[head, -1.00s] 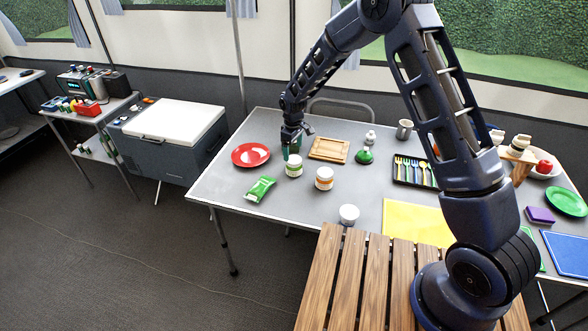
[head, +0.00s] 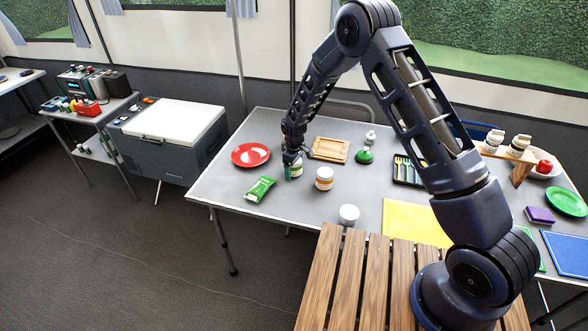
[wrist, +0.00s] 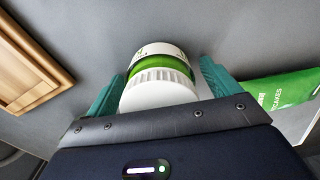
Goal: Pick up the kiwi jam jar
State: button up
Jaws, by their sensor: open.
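The kiwi jam jar (head: 296,170) is a white jar with a green band and a white ribbed lid. It stands on the grey table, partly hidden by my gripper (head: 292,160) in the head view. In the wrist view the jar (wrist: 160,80) lies between my two teal fingers (wrist: 158,88), lid toward the camera. The fingers are open, one on each side of the jar. A gap shows at the left finger; the right finger is close to the jar, and I cannot tell whether it touches.
A green packet (head: 261,189) lies just left of the jar, near the right finger in the wrist view. A jar with an orange band (head: 324,179) stands to the right. A red plate (head: 251,154) and a wooden board (head: 330,150) are nearby, and a white-lidded jar (head: 349,214) is nearer the front.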

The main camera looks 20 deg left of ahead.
jog(key=c, duration=1.2)
jog(key=shift+c, duration=0.2)
jog(key=shift+r, duration=0.15)
